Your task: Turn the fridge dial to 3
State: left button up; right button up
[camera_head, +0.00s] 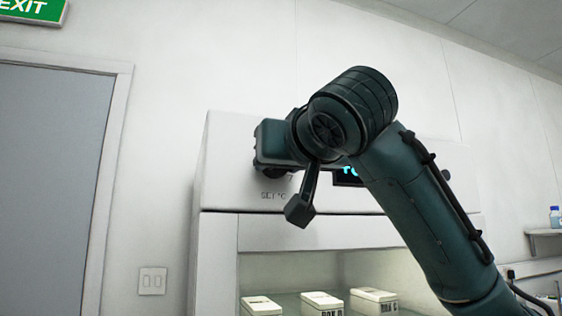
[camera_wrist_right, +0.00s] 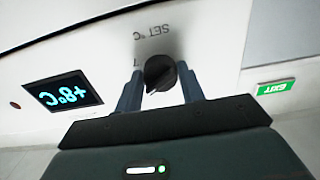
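The fridge dial (camera_wrist_right: 160,73) is a round black knob under the upside-down "SET °C" print in the right wrist view. The two fingers of my right gripper (camera_wrist_right: 159,70) stand one on each side of it, very near its rim. I cannot tell whether they press on it. A dial mark shows beside it; the dial's setting is not clear. The display (camera_wrist_right: 64,93) reads +8°C, upside down. In the camera_head view my right gripper (camera_head: 272,150) is at the fridge's (camera_head: 222,160) upper panel and hides most of the dial. My left gripper is out of view.
Below the panel, the fridge compartment holds several white labelled boxes (camera_head: 322,304). My right arm crosses in front of the panel and partly covers the display. A grey door (camera_head: 50,190) and a wall switch (camera_head: 152,281) are at left. A shelf (camera_head: 546,232) holds a bottle at right.

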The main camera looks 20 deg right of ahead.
jog(key=c, duration=0.4)
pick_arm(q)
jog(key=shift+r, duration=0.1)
pick_arm(e)
jog(key=shift+n, duration=0.3)
pick_arm(q)
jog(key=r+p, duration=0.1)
jog(key=p, duration=0.2)
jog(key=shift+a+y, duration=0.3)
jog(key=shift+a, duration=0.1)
pick_arm(e)
jog(key=n, duration=1.1)
jog(key=shift+d, duration=0.1)
jog(key=shift+n, duration=0.3)
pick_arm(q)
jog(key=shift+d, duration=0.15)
pick_arm(e)
jog(key=o, duration=1)
jog(key=shift+c, duration=0.2)
